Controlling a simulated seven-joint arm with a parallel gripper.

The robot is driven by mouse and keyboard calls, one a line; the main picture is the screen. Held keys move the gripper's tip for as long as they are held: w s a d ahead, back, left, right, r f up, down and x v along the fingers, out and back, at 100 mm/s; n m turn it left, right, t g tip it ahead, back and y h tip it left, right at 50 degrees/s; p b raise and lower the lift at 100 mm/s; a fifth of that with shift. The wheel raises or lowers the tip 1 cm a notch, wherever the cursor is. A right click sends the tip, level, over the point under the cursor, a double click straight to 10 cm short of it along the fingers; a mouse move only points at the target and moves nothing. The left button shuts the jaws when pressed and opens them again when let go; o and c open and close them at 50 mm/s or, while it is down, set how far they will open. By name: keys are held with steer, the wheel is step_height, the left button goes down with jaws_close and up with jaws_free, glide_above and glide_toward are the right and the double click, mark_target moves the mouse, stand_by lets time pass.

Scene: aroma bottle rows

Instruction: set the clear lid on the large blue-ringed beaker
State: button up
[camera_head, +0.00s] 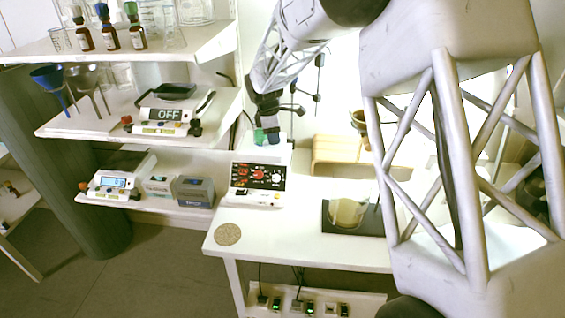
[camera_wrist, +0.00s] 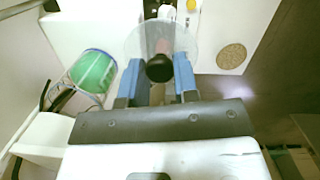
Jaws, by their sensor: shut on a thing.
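The clear lid (camera_wrist: 135,38) is a wide transparent disc with a dark knob (camera_wrist: 159,69), seen in the wrist view. My gripper (camera_wrist: 160,78) is shut on this knob between its two blue finger pads. A clear beaker (camera_wrist: 92,72) with a blue ring at its rim and green contents is left of the lid in the wrist view, apart from it in the picture. In the head view my gripper (camera_head: 267,113) is above the white bench at the back, with small green and blue patches just below it. The lid is hard to make out there.
A heater with a black panel (camera_head: 258,176) stands below my gripper in the head view. A beaker of amber liquid (camera_head: 348,212) stands on a dark mat. A cork disc (camera_head: 228,234) lies at the bench's front left corner. Shelves with scales (camera_head: 160,128) are left.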

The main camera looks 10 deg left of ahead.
steer(key=w+a+r, duration=0.6)
steer(key=w+r, duration=0.3)
steer(key=w, duration=0.2)
steer(key=shift+w+r, duration=0.2)
steer(key=shift+w, duration=0.15)
steer(key=shift+a, duration=0.1)
steer(key=shift+f, duration=0.2)
stand_by(0.3)
steer(key=shift+f, duration=3)
steer(key=shift+f, duration=0.1)
steer(key=o, duration=0.9)
steer(key=shift+o, duration=0.2)
step_height(320, 180, up, 8)
steer(key=shift+a, duration=0.45)
